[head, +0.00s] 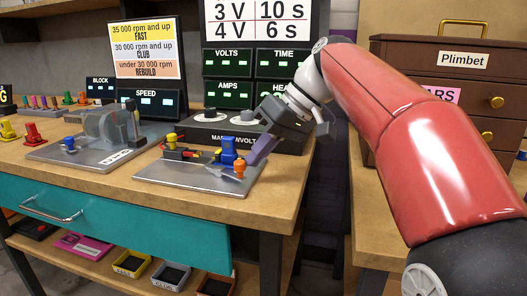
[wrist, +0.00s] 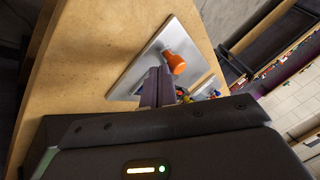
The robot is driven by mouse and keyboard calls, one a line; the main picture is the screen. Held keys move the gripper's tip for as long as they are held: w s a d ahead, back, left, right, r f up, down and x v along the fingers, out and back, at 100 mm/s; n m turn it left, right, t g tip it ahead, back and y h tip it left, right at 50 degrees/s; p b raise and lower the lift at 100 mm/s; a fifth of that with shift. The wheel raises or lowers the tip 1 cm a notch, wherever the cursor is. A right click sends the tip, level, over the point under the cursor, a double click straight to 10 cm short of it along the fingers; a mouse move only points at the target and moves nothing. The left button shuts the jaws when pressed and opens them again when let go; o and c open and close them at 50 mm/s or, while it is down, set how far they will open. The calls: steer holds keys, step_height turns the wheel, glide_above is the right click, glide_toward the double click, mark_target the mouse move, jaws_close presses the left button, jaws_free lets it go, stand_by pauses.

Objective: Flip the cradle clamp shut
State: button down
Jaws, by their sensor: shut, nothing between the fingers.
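The cradle stands on a grey metal plate (head: 190,181) near the front right corner of the wooden bench. It has a blue upright block (head: 229,151), an orange-tipped part (head: 239,166), and red and yellow parts (head: 178,153) further left. I cannot tell for certain which part is the clamp or how far it is closed. My gripper (head: 256,157) is shut and empty, pointing down just right of the blue block. In the wrist view my gripper (wrist: 158,75) is beside an orange knob (wrist: 175,63) over the plate (wrist: 183,42); contact is unclear.
A second plate with a clear guard (head: 117,128) stands left. A brown drawer cabinet (head: 430,75) stands right, past a gap. Bare bench front (head: 150,205) is clear.

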steer(key=shift+s, duration=0.1)
steer(key=shift+s+m, duration=0.15)
steer(key=shift+m, duration=0.15)
steer(key=shift+s+a+m+t+b, duration=0.15)
steer(key=shift+s+m+t+b, duration=0.05)
steer(key=shift+m+t+b, duration=0.1)
steer(key=shift+s+a+m+t+h+b, duration=0.35)
steer(key=shift+s+m+t, duration=0.35)
steer(key=shift+m, duration=0.4)
steer(key=s+a+m+t, duration=0.1)
steer(key=s+m+t+h, duration=0.1)
steer(key=m, duration=0.1)
steer(key=shift+a+m, duration=0.3)
steer(key=shift+a, duration=0.1)
steer(key=m, duration=0.1)
steer(key=a+m+t+h+p, duration=0.1)
steer(key=s+a+m+h, duration=0.1)
steer(key=m, duration=0.1)
steer(key=shift+a+r+t+h, duration=0.1)
steer(key=shift+a+t+h, duration=0.15)
steer(key=shift+t, duration=0.05)
steer(key=shift+s+a+m+p, duration=0.15)
steer(key=shift+a+m+p, duration=0.15)
steer(key=shift+a+p, duration=0.5)
steer(key=shift+a, duration=0.3)
